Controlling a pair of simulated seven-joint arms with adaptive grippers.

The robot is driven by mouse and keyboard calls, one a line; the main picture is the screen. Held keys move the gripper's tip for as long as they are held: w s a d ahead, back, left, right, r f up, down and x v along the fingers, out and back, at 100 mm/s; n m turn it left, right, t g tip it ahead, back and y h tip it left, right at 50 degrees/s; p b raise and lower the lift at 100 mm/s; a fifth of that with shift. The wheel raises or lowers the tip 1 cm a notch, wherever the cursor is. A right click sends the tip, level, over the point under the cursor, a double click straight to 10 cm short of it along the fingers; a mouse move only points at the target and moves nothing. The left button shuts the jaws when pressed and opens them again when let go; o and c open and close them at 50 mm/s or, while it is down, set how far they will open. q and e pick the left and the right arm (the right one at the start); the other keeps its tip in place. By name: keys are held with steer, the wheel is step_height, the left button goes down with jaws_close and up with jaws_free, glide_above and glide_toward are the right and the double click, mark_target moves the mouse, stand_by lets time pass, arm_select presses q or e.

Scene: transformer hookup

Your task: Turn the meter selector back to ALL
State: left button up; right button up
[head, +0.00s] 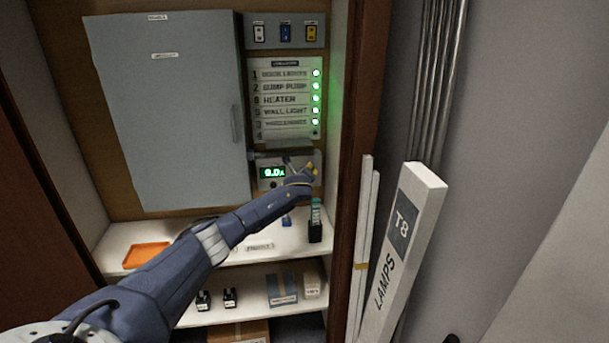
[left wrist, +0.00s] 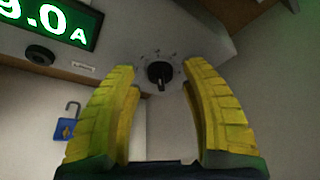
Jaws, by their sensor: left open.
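The meter (head: 270,171) is a grey unit below the list of circuits, with a green lit display. The display also shows at the upper left of the left wrist view (left wrist: 52,22). The selector (left wrist: 160,74) is a small black knob with marks around it, too small to read. My left gripper (left wrist: 160,72) has yellow fingers and is open, with the knob seen between its fingertips. I cannot tell whether they touch it. In the head view my left gripper (head: 304,168) is at the meter's right side and hides the knob. My right gripper is not in view.
A grey cabinet door (head: 170,110) stands left of the circuit panel (head: 285,95), which has several green lights. The shelf (head: 190,238) below holds an orange tray (head: 147,255) and a dark holder (head: 315,230). A lamp box (head: 402,255) stands outside at right.

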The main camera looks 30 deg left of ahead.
arm_select(q)
steer(key=shift+w+a+f, duration=0.1)
steer(key=shift+w, duration=0.15)
steer(key=shift+c, duration=0.3)
jaws_close()
stand_by(0.5)
